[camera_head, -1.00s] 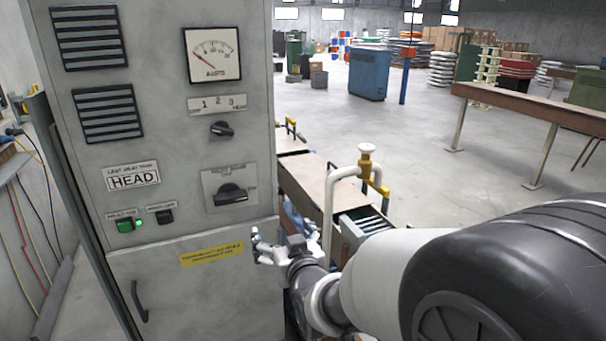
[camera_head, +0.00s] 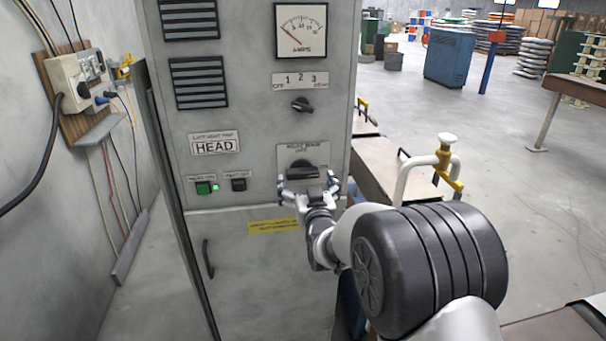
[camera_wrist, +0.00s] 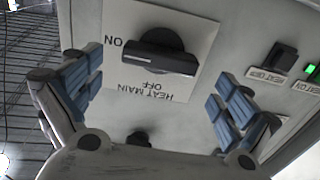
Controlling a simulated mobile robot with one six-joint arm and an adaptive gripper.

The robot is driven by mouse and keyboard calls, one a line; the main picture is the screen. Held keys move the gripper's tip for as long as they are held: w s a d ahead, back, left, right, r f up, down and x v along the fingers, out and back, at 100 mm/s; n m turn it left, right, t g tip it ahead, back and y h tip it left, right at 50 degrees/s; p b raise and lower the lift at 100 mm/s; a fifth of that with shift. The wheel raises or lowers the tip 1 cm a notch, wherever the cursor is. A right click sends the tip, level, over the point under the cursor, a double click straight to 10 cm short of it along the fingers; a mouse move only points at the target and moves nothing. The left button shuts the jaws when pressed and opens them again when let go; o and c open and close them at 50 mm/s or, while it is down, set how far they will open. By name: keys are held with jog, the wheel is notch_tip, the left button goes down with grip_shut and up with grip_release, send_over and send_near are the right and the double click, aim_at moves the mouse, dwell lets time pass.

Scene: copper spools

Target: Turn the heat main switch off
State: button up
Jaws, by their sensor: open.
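The heat main switch (camera_head: 303,168) is a black rotary knob on a pale plate on the grey cabinet's front. In the wrist view the knob (camera_wrist: 155,52) appears upside down, with "HEAT MAIN", "OFF" and "ON" printed around it. Its bar lies horizontal, in line with the "ON" mark; "OFF" is a quarter turn away. My gripper (camera_head: 308,185) is in front of the switch and slightly below it in the head view. Its blue-padded fingers (camera_wrist: 158,85) are spread wide, empty and apart from the knob.
Left of the switch are a green-lit heat on button (camera_head: 203,188) and a black heat off button (camera_head: 238,184). A smaller selector knob (camera_head: 302,104) and an amps gauge (camera_head: 301,31) sit above.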

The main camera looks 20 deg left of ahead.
aim_at(304, 175)
jog(key=shift+x, duration=2.6)
jog(key=shift+c, duration=0.2)
jog(key=c, duration=1)
